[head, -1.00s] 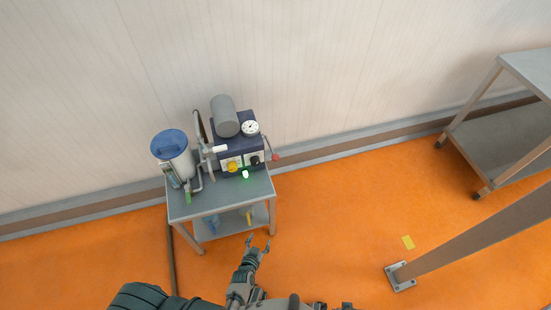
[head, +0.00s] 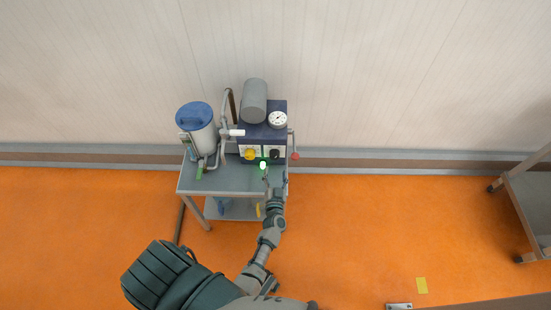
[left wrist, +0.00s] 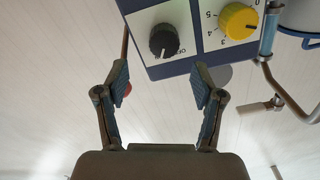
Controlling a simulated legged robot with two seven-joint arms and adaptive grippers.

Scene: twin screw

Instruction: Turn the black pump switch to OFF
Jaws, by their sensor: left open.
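The black pump switch (head: 274,154) is a round knob on a white plate on the front of the blue pump unit (head: 278,134). In the left wrist view the black knob (left wrist: 163,40) shows close up, with small, partly readable lettering by its edge. I cannot tell its setting for sure. My left gripper (head: 275,175) is in front of the unit, just below the knob in the head view. In the left wrist view its two fingers (left wrist: 162,82) are spread and empty, apart from the knob, which lies beyond the gap between them. My right gripper is not in view.
A yellow numbered knob (head: 250,154) sits beside the black one. A red-ended lever (head: 295,156) is at the unit's right side. A blue-lidded canister (head: 195,117) and pipes stand at left on the grey cart (head: 220,184).

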